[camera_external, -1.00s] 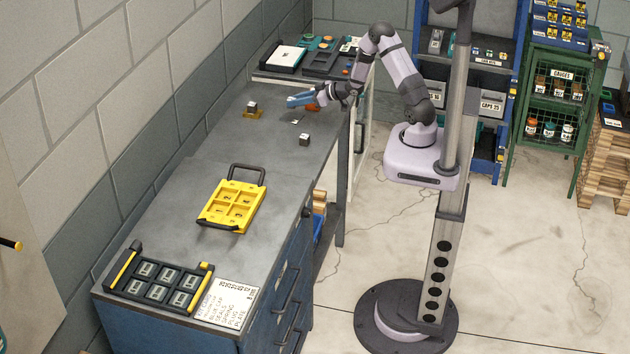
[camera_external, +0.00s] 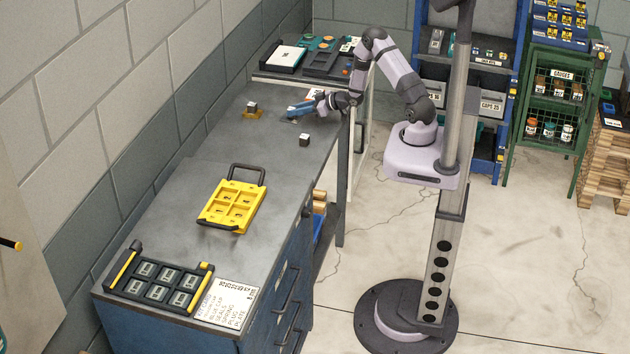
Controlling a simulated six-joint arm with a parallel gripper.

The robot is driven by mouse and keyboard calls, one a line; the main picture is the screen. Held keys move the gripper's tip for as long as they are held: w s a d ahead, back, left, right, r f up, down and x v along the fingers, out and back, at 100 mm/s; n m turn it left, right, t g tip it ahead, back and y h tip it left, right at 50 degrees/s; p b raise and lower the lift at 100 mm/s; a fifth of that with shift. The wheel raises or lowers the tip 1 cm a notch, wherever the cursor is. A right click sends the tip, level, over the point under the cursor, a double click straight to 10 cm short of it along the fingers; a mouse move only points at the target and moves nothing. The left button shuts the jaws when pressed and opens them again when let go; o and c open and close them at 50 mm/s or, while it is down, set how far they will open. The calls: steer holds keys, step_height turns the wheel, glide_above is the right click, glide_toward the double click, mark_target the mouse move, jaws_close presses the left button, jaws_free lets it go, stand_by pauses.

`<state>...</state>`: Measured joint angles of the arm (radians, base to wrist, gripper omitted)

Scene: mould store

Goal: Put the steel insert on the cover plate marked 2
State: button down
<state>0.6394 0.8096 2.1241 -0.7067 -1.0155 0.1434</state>
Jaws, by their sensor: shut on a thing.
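A small dark block with a pale top (camera_external: 252,105) sits on a yellow-orange plate (camera_external: 252,115) to the left of my gripper. Another dark block with a pale top (camera_external: 304,140) stands on the bench in front of my gripper. No mark 2 can be read on any plate at this size.
A yellow tray with a handle (camera_external: 229,207) lies mid-bench. A black rack with several labelled slots (camera_external: 207,270) and a printed sheet (camera_external: 226,303) lie at the front end. Dark trays (camera_external: 322,62) stand on the raised back shelf. The bench between the blocks and the yellow tray is clear.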

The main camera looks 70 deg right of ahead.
steer(key=shift+f, duration=0.1)
steer(key=c, duration=1.5)
jaws_free()
steer(key=shift+o, duration=0.2)
